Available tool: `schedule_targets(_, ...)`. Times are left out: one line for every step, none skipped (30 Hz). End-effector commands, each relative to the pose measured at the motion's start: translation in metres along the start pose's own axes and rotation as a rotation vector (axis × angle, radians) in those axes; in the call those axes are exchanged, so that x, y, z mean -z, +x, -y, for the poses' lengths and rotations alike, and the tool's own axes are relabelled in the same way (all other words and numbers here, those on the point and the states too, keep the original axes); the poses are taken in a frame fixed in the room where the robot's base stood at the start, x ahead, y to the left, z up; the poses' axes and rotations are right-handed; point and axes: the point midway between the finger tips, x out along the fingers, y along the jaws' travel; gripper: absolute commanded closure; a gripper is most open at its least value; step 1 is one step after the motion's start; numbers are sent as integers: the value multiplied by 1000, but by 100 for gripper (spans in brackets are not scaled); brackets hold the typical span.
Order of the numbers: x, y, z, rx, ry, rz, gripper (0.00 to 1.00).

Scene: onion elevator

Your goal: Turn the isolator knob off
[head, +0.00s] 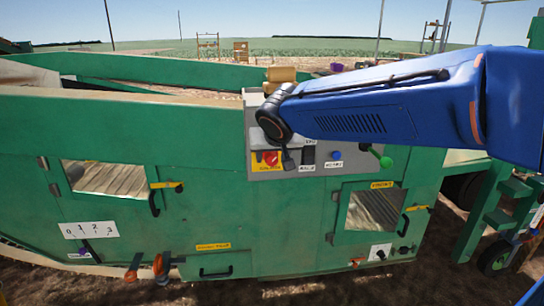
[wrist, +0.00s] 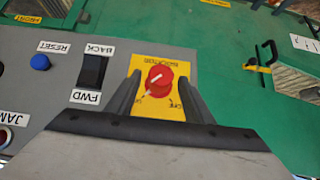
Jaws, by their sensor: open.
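The isolator knob (wrist: 160,78) is red with a white line, on a yellow plate (wrist: 172,62) in the wrist view, which sees the panel upside down. The line runs slantwise, lower left to upper right; the small plate labels are too blurred to read surely. My gripper (wrist: 159,84) is open, with one dark finger on each side of the knob; I cannot tell whether either touches it. In the head view the red knob (head: 270,158) shows at the panel's left, beside my dark gripper (head: 287,158).
The grey panel (head: 320,163) also bears a FWD/BACK switch (wrist: 92,71), a blue RESET button (wrist: 39,62) and a green-knobbed lever (head: 385,161). Green machine walls with windowed doors surround it. A tan block (head: 281,74) sits above the panel.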

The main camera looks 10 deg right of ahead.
Motion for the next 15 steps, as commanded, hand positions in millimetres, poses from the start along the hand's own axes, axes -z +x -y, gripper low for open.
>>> schedule_targets(0, 0, 0, 0, 0, 0, 60)
schedule_targets(0, 0, 0, 0, 0, 0, 67)
schedule_targets(0, 0, 0, 0, 0, 0, 77)
schedule_targets(0, 0, 0, 0, 0, 0, 84)
schedule_targets(0, 0, 0, 0, 0, 0, 91)
schedule_targets(0, 0, 0, 0, 0, 0, 94)
schedule_targets(0, 0, 0, 0, 0, 0, 94)
schedule_targets(0, 0, 0, 0, 0, 0, 94)
schedule_targets(0, 0, 0, -1, -1, 0, 94)
schedule_targets(0, 0, 0, -2, -1, 0, 94)
schedule_targets(0, 0, 0, -3, -3, 0, 94)
schedule_targets(0, 0, 0, -6, -6, 0, 94)
schedule_targets(0, 0, 0, -10, -10, 0, 94)
schedule_targets(0, 0, 0, -14, -14, 0, 94)
schedule_targets(0, 0, 1, -21, -21, 1, 94)
